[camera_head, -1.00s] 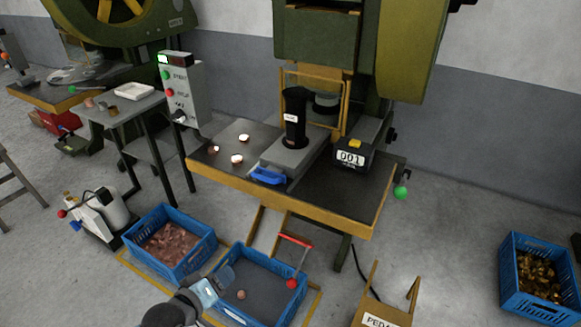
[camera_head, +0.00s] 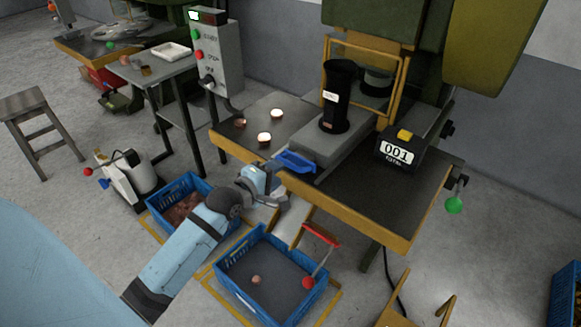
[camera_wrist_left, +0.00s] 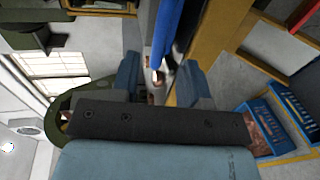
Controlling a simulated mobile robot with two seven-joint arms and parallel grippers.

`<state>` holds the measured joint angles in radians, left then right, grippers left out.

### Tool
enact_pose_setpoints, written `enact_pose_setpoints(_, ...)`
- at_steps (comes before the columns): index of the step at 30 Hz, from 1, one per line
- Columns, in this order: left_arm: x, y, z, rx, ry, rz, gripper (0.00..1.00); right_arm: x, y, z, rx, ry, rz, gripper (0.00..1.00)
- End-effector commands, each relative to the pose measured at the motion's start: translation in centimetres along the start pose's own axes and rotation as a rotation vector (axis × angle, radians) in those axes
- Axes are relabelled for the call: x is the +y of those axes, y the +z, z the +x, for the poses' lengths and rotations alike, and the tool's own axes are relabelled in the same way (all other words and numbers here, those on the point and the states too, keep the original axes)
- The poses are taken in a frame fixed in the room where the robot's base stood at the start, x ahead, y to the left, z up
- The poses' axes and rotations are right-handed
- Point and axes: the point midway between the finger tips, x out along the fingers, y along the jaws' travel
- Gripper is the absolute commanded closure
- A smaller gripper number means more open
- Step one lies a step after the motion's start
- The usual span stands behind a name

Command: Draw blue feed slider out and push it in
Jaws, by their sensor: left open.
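The blue feed slider (camera_head: 296,161) sticks out at the front of a grey feed block (camera_head: 322,148) on the press table. In the left wrist view the slider (camera_wrist_left: 166,38) appears as a long blue bar ahead of and roughly between my fingers. My left gripper (camera_head: 272,182) is open, just in front of the table's edge, below and left of the slider. Its two fingers stand apart in the wrist view (camera_wrist_left: 160,72), with nothing held between them. I cannot tell the exact gap to the slider. My right gripper is not in view.
A black tube (camera_head: 336,95) stands on the feed block, with a counter box (camera_head: 398,150) right of it. Bright discs (camera_head: 264,139) lie on the table's left part.

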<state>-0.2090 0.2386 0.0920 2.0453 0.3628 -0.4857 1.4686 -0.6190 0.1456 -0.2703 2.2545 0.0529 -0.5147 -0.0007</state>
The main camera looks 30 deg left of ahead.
Motion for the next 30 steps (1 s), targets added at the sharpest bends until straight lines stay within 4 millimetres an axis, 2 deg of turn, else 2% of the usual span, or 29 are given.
enact_pose_setpoints(3, -0.1, 0.0, 2.6, 0.000, 0.002, 0.001, 0.59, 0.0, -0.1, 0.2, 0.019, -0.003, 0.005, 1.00)
enact_pose_setpoints(9, -0.1, 0.0, 5.4, 0.000, 0.000, 0.002, 0.59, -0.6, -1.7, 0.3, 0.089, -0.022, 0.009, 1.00)
enact_pose_setpoints(14, 0.0, 0.0, 6.3, 0.000, -0.001, 0.002, 0.59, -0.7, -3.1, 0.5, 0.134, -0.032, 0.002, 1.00)
enact_pose_setpoints(22, 0.0, 0.0, 6.4, 0.000, -0.001, 0.002, 0.59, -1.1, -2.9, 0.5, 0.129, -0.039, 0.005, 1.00)
enact_pose_setpoints(23, 0.0, 0.0, 6.4, 0.000, -0.001, 0.002, 0.63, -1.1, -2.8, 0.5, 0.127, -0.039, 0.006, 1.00)
enact_pose_setpoints(27, 0.0, 0.0, 6.4, 0.000, -0.001, 0.002, 0.95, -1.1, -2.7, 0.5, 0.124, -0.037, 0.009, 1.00)
enact_pose_setpoints(28, 0.0, 0.0, 6.4, 0.000, -0.001, 0.002, 1.00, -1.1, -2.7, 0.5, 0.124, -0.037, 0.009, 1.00)
enact_pose_setpoints(30, 0.0, 0.0, 6.4, 0.000, -0.001, 0.002, 1.00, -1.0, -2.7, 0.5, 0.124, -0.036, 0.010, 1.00)
